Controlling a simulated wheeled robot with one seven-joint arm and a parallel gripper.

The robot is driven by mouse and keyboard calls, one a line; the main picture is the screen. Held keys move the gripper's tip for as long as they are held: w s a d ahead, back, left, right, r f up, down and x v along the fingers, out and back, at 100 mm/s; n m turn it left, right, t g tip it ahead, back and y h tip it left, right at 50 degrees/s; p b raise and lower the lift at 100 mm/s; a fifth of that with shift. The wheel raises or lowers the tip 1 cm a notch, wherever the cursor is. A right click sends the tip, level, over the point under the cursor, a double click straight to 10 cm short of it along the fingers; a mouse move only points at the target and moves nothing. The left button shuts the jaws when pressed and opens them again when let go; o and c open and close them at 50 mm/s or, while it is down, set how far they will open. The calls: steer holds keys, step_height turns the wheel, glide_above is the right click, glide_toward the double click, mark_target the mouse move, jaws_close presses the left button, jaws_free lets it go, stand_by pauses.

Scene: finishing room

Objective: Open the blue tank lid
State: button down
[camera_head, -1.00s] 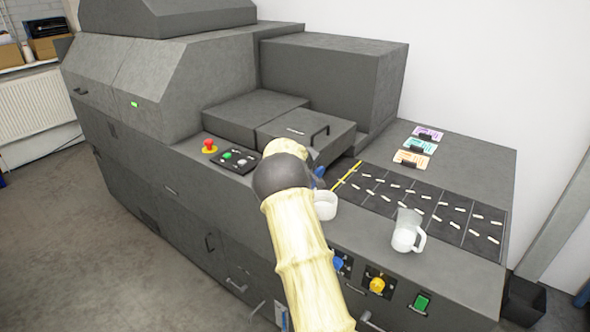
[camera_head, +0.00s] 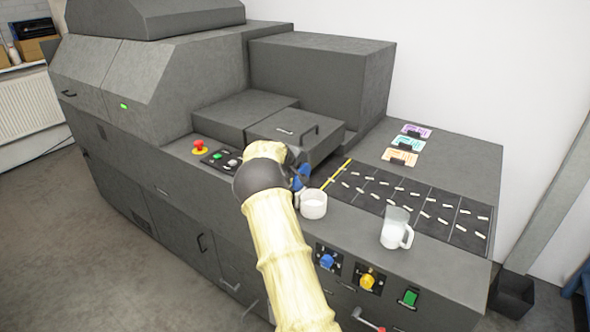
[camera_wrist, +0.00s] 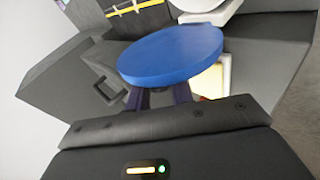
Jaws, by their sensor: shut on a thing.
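The blue tank lid (camera_wrist: 172,54) is a flat round disc in the wrist view. My gripper (camera_wrist: 160,97) is shut on it, with the dark fingers reaching under its near edge. The fingers are mostly hidden there. A pale yellowish square area (camera_wrist: 211,80) shows right of the lid in the wrist view; I cannot tell whether it is the tank opening.
A clear jug (camera_head: 394,230) stands further right on the grey machine top. A raised grey cover with a handle (camera_head: 297,133) lies behind my gripper. Blue, yellow and green controls (camera_head: 368,281) line the front.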

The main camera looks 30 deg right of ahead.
steer(key=c, duration=1.3)
jaws_free()
steer(key=shift+w+a+f, duration=0.15)
steer(key=shift+w+a, duration=0.05)
steer(key=shift+s+d, duration=0.1)
steer(key=b+v, duration=0.5)
steer(key=v, duration=1.2)
steer(key=shift+s, duration=0.15)
steer(key=s+a+f+m+g+y, duration=0.1)
steer(key=s+a+f+y, duration=0.1)
steer(key=s+a+f, duration=0.3)
steer(key=s+a+f+m+g+y, duration=0.1)
steer(key=s+a+f+y, duration=0.2)
steer(key=s+a, duration=0.7)
steer(key=s+a+f+m+y, duration=0.1)
steer(key=s+a+f, duration=0.5)
steer(key=s, duration=1)
steer(key=a+y, duration=0.1)
steer(key=a, duration=0.1)
steer(key=shift+s+a+f+m+g, duration=0.25)
steer(key=shift+a+f+m+g, duration=0.1)
steer(key=shift+m+g, duration=0.05)
